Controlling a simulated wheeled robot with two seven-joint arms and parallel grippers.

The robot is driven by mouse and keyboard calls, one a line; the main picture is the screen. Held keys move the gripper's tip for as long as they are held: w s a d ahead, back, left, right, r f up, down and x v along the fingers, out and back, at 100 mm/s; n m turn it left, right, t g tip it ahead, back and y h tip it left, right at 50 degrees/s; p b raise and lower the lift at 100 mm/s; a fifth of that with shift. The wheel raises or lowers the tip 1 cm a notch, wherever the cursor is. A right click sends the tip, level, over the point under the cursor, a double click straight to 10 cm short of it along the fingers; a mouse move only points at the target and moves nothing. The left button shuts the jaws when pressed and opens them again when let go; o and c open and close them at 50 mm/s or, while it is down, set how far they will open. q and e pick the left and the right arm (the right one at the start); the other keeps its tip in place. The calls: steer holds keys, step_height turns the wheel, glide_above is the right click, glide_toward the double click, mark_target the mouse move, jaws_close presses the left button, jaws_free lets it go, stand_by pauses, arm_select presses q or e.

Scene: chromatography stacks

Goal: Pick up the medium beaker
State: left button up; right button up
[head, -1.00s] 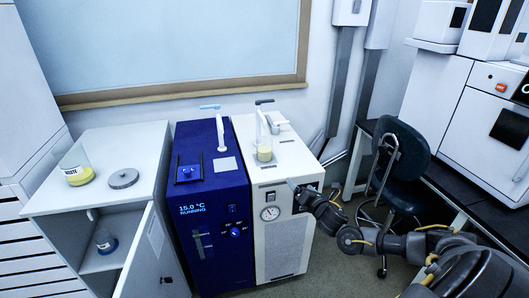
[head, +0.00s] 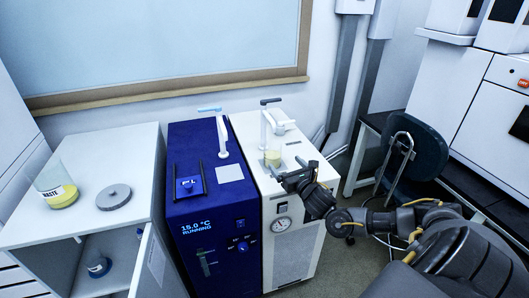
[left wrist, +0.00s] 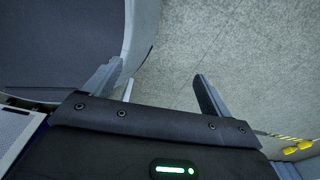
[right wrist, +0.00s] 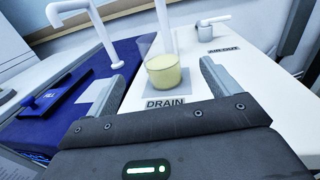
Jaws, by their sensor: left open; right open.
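The beaker (head: 273,158) I take for the medium one is clear glass with pale yellow liquid, upright under a white tap on the white machine. In the right wrist view the beaker (right wrist: 164,70) stands on a grey pad behind a DRAIN label, between the open fingers in the picture but beyond them. My right gripper (head: 289,174) is open and empty just in front of the beaker. My left gripper (left wrist: 158,72) is open and empty over the grey floor, and is not in the head view.
The blue machine (head: 210,200) adjoins the white machine (head: 300,150) on the left. A larger beaker labelled WASTE (head: 60,192) and a grey disc (head: 113,197) stand on the white cabinet (head: 125,150). A small vessel (head: 98,265) sits inside it. A chair (head: 415,145) stands at right.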

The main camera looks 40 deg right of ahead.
mark_target(277, 153)
steer(key=shift+w, duration=0.25)
steer(key=shift+w+d+r, duration=0.15)
steer(key=shift+w, duration=0.35)
steer(key=shift+w+d+r, duration=0.15)
steer(key=shift+w, duration=0.3)
steer(key=x, duration=0.2)
steer(key=shift+w+f+p, duration=0.2)
steer(key=shift+w+p, duration=0.05)
steer(key=shift+p, duration=0.1)
steer(key=shift+w+d, duration=0.1)
steer(key=shift+w, duration=0.2)
steer(key=shift+w+r, duration=0.2)
steer(key=shift+w, duration=0.2)
steer(key=p+x, duration=0.1)
steer(key=x, duration=0.3)
steer(key=shift+w+f, duration=0.2)
arm_select(q)
steer(key=shift+s+r, duration=0.7)
steer(key=shift+r, duration=0.3)
